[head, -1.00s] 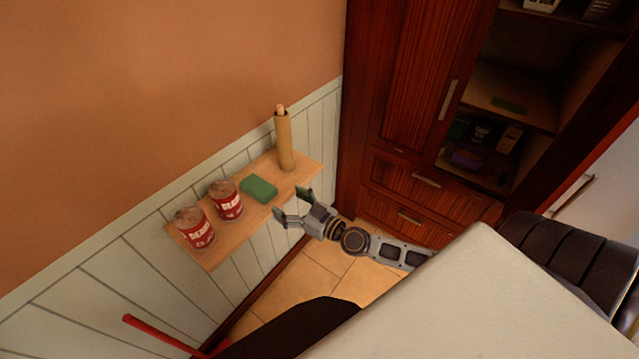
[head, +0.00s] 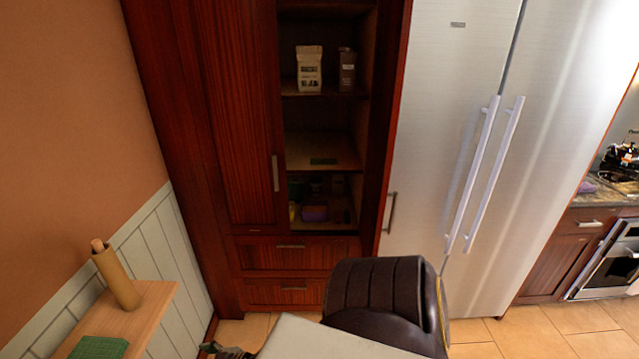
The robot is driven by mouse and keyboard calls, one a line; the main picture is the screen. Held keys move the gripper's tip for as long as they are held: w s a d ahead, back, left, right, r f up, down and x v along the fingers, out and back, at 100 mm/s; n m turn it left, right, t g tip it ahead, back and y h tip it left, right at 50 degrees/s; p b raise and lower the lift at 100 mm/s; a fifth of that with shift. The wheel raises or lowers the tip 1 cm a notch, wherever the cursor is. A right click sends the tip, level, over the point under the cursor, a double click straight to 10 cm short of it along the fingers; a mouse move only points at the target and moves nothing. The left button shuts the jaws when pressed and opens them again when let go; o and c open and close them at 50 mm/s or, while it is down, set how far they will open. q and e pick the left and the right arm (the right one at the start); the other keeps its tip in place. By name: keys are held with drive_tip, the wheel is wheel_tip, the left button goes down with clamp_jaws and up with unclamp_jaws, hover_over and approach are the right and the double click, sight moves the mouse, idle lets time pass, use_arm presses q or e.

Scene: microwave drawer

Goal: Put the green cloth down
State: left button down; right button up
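A folded green cloth (head: 98,347) with a woven look lies on the small wooden wall shelf (head: 152,308) at the lower left, cut off by the bottom edge. A gripper of mine (head: 212,349) shows only in part at the bottom edge, right of the shelf and apart from the cloth. Its arm runs in from the right behind a pale top, so I take it as my right one. Whether its fingers are open or hold anything is unclear. My other gripper is out of view.
A tan cylinder (head: 118,276) stands on the shelf. Ahead is a dark wooden cabinet (head: 217,120) with an open compartment; a flat dark piece (head: 323,161) lies on its middle shelf. A steel fridge (head: 440,140) stands right. A dark chair (head: 380,300) and pale top (head: 300,340) fill the bottom.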

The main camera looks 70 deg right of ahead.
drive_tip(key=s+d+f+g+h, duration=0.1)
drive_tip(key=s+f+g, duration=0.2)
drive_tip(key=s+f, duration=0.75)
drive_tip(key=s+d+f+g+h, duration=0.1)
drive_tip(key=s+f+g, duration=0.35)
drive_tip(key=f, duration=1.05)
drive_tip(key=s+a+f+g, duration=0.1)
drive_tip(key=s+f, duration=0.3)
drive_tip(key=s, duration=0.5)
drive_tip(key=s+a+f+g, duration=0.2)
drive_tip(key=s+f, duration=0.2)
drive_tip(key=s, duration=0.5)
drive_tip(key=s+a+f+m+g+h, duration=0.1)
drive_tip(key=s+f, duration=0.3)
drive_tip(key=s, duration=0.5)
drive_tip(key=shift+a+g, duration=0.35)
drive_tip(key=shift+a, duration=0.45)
